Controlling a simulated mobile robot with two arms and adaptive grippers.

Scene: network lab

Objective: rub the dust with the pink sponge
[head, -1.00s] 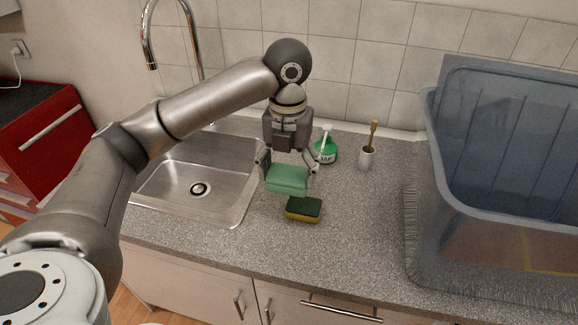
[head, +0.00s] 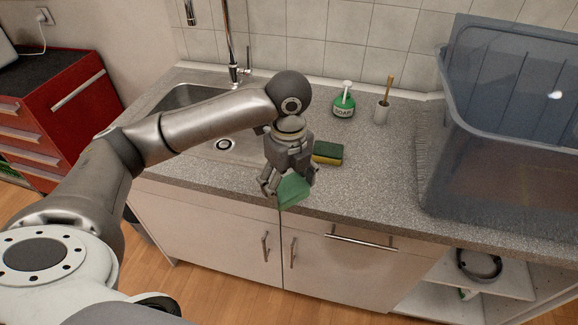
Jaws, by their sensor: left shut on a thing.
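My left gripper (head: 289,182) points down and is shut on a green sponge (head: 293,192). The sponge appears in front of the counter's front edge, overlapping the cabinet fronts. I cannot tell its height exactly. A dark green and yellow sponge (head: 328,153) lies flat on the counter, behind and right of my gripper, apart from the held sponge. No pink sponge shows. I see no clear dust; a grey streaked strip (head: 424,165) lies beside the bin, and I cannot tell what it is. My right gripper is not in view.
The speckled counter (head: 375,174) is clear in its middle. A steel sink (head: 195,97) is at left. A green soap bottle (head: 343,105) and a cup with a brush (head: 382,110) stand at the back. A large blue-grey bin (head: 500,175) fills the right. A red cabinet (head: 75,115) stands at far left.

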